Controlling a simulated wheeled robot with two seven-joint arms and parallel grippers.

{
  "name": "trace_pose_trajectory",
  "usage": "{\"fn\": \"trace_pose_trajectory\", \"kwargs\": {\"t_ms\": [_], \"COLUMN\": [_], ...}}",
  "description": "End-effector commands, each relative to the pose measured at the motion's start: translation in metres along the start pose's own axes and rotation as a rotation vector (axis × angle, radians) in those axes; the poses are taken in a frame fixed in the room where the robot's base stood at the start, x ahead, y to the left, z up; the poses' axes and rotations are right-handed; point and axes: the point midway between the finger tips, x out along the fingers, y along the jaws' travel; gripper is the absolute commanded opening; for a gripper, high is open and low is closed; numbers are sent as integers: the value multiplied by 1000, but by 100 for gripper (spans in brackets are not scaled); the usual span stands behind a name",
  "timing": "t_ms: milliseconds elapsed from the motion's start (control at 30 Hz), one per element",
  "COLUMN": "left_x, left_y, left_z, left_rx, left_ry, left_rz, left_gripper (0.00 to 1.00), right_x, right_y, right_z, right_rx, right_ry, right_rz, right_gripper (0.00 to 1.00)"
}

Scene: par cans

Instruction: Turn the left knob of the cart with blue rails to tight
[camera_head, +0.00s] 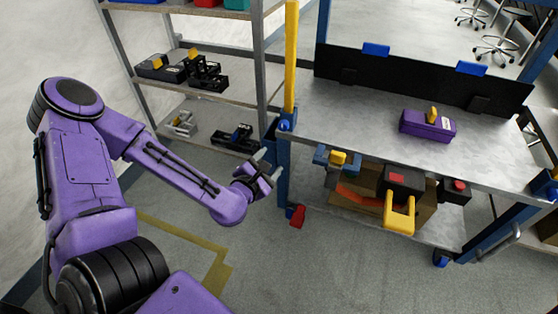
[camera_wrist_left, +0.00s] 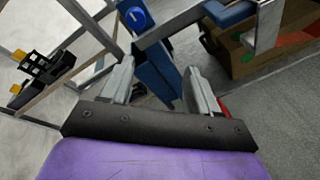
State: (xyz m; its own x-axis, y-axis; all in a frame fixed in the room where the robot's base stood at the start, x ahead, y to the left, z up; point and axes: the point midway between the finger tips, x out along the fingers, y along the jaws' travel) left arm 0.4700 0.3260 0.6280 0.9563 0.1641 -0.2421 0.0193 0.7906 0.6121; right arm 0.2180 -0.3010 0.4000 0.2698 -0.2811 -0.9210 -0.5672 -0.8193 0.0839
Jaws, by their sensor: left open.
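The cart has a grey top (camera_head: 350,125) and blue corner posts (camera_head: 283,180). Its left knob (camera_head: 285,125) is a blue round knob at the top of the front left post; in the left wrist view the knob (camera_wrist_left: 136,17) shows a small white mark. I cannot tell from the mark whether it is tight. My left gripper (camera_head: 270,165) is open beside the left post, below the knob. In the left wrist view its fingers (camera_wrist_left: 160,70) stand on either side of the blue post, with nothing visibly held. Another blue knob (camera_head: 553,189) shows at the right post. My right gripper is not in view.
A yellow pole (camera_head: 291,55) rises above the left post. A purple case (camera_head: 428,125) lies on the top; a black box with a yellow handle (camera_head: 398,215) sits below. A metal shelf (camera_head: 200,95) with black items stands left. The floor (camera_head: 300,270) in front is clear.

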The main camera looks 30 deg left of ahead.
Motion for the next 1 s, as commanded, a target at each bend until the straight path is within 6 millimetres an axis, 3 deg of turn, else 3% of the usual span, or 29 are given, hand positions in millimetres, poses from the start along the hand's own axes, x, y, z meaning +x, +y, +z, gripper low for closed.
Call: {"fn": "trace_pose_trajectory", "kwargs": {"t_ms": [33,133,367,733,1000], "left_x": [12,17,30,104,119], "left_y": [-6,8,23,38,43], "left_z": [-13,-5,4,16,20], "left_rx": [-138,-346,-467,-463,-466], "left_ry": [-51,-140,-198,-195,-193], "left_rz": [59,132,172,169,167], "left_gripper": [61,61,61,61,61], "right_x": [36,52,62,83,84], "right_y": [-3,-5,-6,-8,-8], "right_z": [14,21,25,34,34], "right_rx": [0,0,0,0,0], "right_ry": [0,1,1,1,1], "right_rz": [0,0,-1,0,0], "right_gripper": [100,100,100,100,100]}}
